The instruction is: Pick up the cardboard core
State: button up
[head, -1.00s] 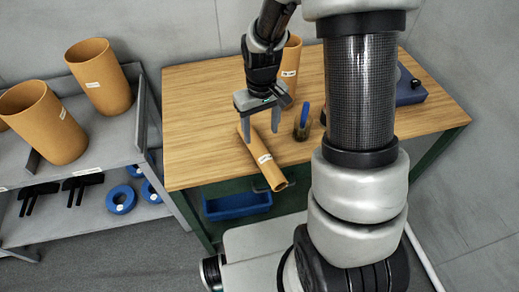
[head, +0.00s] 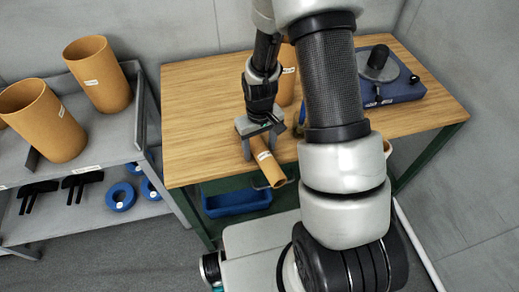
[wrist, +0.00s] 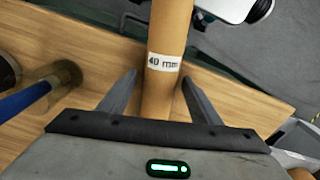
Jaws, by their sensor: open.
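The cardboard core (head: 267,168) is a slim tan tube with a white label, lying at the front edge of the wooden table in the head view, its near end past the edge. In the wrist view the core (wrist: 166,65) runs up the middle and its label reads "40 mm". My gripper (head: 260,153) is over the core in the head view. In the wrist view my gripper (wrist: 158,88) is open, with one finger on each side of the core. A gap shows beside each finger. Part of the core is hidden under the gripper.
A container with a blue-handled tool (wrist: 45,88) stands left of the core in the wrist view. A blue device (head: 392,88) sits at the table's right. Large tan tubes (head: 98,75) stand on the left shelf. The table's left part (head: 195,110) is clear.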

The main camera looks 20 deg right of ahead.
jog(key=c, duration=1.2)
